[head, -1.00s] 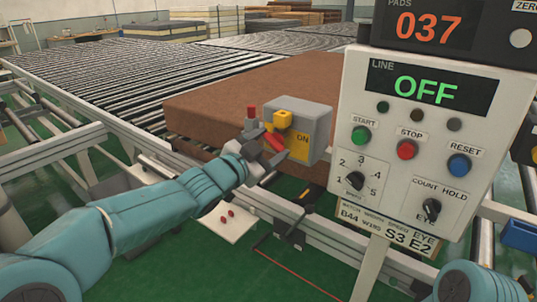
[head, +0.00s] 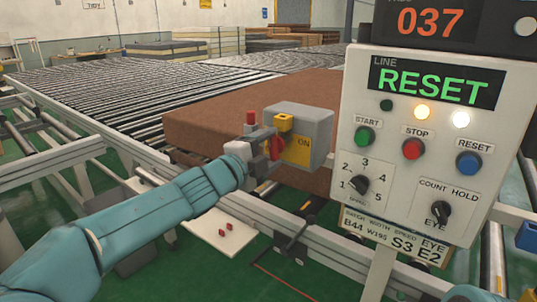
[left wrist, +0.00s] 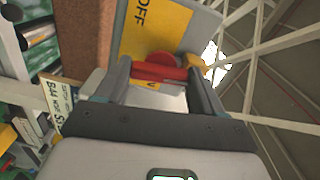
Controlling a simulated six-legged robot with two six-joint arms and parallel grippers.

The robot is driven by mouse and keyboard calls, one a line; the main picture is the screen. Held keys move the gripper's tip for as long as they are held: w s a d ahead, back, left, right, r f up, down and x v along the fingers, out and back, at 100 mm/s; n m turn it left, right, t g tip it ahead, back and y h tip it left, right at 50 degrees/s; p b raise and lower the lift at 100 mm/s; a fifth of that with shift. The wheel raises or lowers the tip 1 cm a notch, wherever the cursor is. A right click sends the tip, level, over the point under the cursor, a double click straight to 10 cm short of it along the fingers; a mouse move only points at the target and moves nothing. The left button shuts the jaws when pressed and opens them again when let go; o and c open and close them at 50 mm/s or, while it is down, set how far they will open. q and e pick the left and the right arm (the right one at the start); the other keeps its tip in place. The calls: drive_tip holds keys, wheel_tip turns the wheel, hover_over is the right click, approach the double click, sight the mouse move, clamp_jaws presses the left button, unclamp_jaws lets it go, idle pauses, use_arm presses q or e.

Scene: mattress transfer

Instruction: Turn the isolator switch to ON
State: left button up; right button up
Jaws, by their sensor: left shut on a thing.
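The isolator switch is a grey box (head: 312,125) with a yellow plate (head: 299,150) marked ON, beside the brown pad. A yellow block (head: 284,123) sits on its upper front. Its red handle (head: 276,148) looks near upright in the head view, partly hidden by my gripper. My left gripper (head: 266,152) is shut on this handle. In the left wrist view, the red handle (left wrist: 158,70) lies across between the two fingers (left wrist: 162,88), and OFF shows on the yellow plate (left wrist: 150,25). My right gripper is out of view.
A white control panel (head: 415,150) stands right of the switch. Its screen (head: 432,84) reads RESET, with two lamps lit. A brown pad (head: 215,122) lies on the roller conveyor (head: 100,95). A rail (head: 300,225) runs below the switch.

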use_arm(q)
drive_tip(key=shift+m, duration=0.8)
drive_tip(key=shift+b, duration=0.3)
drive_tip(key=o, duration=1)
drive_tip(key=shift+o, duration=0.2)
drive_tip(key=shift+a, duration=0.1)
drive_tip(key=shift+s+a, duration=0.25)
drive_tip(key=shift+s, duration=0.1)
drive_tip(key=b+v, duration=0.1)
drive_tip(key=v, duration=1.4)
drive_tip(key=shift+s, duration=0.2)
